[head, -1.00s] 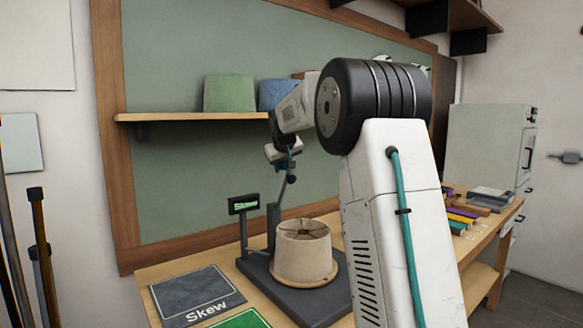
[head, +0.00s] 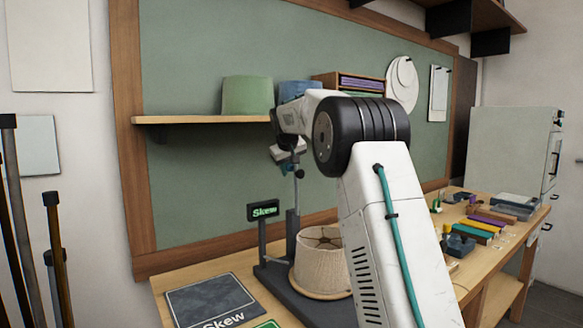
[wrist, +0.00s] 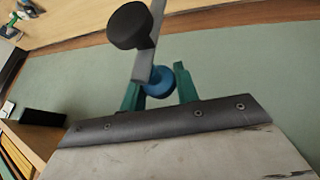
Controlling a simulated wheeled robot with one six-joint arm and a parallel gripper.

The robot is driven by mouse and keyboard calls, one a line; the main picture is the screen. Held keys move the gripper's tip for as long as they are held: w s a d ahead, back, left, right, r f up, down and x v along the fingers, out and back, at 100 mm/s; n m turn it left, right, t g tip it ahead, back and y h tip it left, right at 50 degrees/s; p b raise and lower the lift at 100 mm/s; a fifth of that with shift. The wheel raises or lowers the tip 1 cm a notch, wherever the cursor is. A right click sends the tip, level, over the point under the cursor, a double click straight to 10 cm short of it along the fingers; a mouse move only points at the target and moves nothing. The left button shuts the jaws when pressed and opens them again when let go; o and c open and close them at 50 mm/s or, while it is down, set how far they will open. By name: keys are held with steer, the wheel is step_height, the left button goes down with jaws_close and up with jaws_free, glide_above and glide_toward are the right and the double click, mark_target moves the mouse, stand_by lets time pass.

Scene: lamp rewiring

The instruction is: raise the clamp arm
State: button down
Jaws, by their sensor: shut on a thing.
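The clamp arm is a thin grey bar (head: 295,196) that stands almost upright above its post (head: 292,234), with a black knob (head: 299,174) near its upper end. In the wrist view the grey bar (wrist: 149,45) carries a large black knob (wrist: 132,25) and a blue grip (wrist: 158,80). My gripper (wrist: 160,86) has its green fingers shut on the blue grip. In the head view my gripper (head: 287,153) is at the top of the bar. A beige lampshade (head: 322,264) sits on the dark base (head: 275,272) below.
A dark mat (head: 212,298) marked "Skew" lies at the bench's front left. A shelf (head: 205,119) with a green shade (head: 247,95) is behind. Several coloured blocks (head: 480,225) and parts lie on the right.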

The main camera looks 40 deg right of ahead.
steer(key=shift+w+f, duration=0.4)
steer(key=shift+w+a, duration=0.25)
steer(key=c, duration=1.1)
jaws_free()
steer(key=shift+w+a, duration=0.1)
steer(key=shift+a, duration=0.1)
steer(key=v, duration=0.8)
steer(key=shift+d, duration=0.3)
steer(key=shift+a, duration=0.1)
